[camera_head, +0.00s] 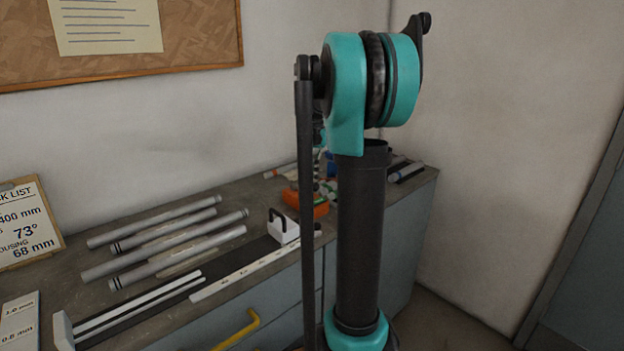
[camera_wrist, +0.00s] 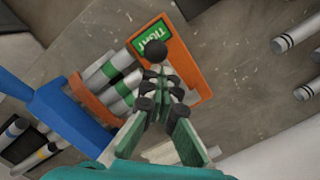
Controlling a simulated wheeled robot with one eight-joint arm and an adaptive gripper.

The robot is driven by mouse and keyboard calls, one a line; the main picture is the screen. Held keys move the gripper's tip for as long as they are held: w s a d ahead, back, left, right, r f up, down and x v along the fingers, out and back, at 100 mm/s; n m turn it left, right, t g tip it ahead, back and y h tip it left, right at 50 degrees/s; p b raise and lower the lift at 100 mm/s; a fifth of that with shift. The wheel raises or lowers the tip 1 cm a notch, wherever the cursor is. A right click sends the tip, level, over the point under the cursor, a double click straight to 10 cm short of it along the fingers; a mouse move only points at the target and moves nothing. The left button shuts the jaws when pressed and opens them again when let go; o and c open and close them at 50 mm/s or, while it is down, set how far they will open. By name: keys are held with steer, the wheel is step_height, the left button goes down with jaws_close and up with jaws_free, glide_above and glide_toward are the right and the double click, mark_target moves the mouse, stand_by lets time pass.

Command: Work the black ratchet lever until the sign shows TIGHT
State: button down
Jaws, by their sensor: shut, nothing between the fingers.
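The orange jig (camera_wrist: 190,62) lies on the worktop in the wrist view, with silver tubes with green bands (camera_wrist: 118,78) in it. Its green sign (camera_wrist: 153,38) carries white letters, turned in the picture, that look like TIGHT. The black ratchet lever (camera_wrist: 156,50) shows its round knob beside the sign; the rest of it is hidden. My gripper (camera_wrist: 158,76) is shut and empty, its fingertips just by the knob; I cannot tell whether they touch. In the head view the orange jig (camera_head: 306,204) is partly hidden behind my arm.
A blue part (camera_wrist: 62,115) adjoins the jig's left side. Grey tubes (camera_head: 165,240) lie on the worktop, and a white scale rail (camera_head: 245,272) runs along its front. A yellow handle (camera_head: 238,332) sticks out below. A spec card (camera_head: 28,222) stands at left.

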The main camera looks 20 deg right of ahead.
steer(key=shift+w+d+r, duration=0.2)
steer(key=shift+w+d, duration=0.05)
steer(key=shift+w, duration=0.25)
steer(key=shift+w+d+r, duration=0.15)
steer(key=shift+w+d, duration=0.05)
steer(key=shift+w, duration=0.25)
steer(key=shift+r, duration=0.1)
step_height(320, 180, up, 12)
steer(key=w, duration=0.1)
steer(key=shift+d, duration=0.25)
stand_by(0.6)
